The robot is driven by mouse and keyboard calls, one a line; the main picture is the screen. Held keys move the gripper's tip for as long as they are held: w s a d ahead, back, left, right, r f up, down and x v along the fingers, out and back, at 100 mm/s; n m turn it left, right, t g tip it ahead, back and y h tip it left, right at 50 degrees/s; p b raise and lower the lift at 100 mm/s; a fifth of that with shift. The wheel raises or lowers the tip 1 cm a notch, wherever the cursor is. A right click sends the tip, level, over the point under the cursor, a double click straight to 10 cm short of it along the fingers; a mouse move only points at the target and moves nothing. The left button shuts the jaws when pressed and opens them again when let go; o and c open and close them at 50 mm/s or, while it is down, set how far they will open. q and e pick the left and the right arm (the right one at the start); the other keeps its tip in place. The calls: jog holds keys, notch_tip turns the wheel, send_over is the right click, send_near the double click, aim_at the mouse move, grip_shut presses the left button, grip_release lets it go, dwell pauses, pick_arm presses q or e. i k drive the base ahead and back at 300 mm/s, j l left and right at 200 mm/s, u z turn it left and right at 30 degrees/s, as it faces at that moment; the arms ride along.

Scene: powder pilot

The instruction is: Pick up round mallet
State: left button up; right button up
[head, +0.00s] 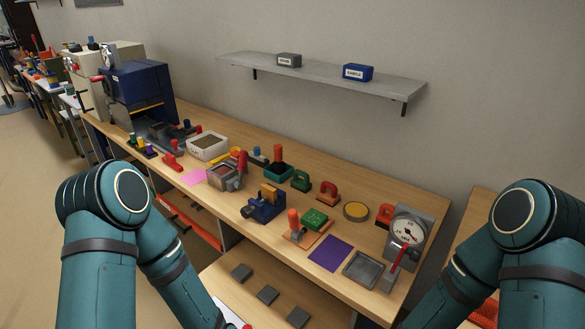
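I cannot tell for sure which thing on the wooden workbench (262,142) is the round mallet. One upright orange handle with a grey foot (294,222) stands on an orange plate near the front edge. Another orange upright handle (278,153) stands in a dark teal holder further back. A flat round yellow-topped disc (355,211) lies to the right. Both my arms show with bent elbows at the lower left and lower right, but both grippers are outside the picture.
A dial gauge (406,231) with a red lever and a grey tray (361,270) stand at the bench's right end. A blue vise-like tool (264,206) is mid-bench. A wall shelf (330,77) hangs above. A lower shelf (248,297) holds dark blocks.

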aim_at(278, 167)
jog(key=i+j+z, duration=0.1)
jog(key=j+z, duration=0.15)
jog(key=z, duration=0.25)
jog(key=j+z, duration=0.25)
jog(key=z, duration=0.2)
jog(key=j+z, duration=0.45)
jog(key=j, duration=0.4)
jog(key=k+j+z, duration=0.1)
jog(key=j, duration=0.8)
jog(key=k+j+z, duration=0.15)
jog(key=j, duration=0.3)
jog(key=k+j+z, duration=0.1)
jog(key=j, duration=0.35)
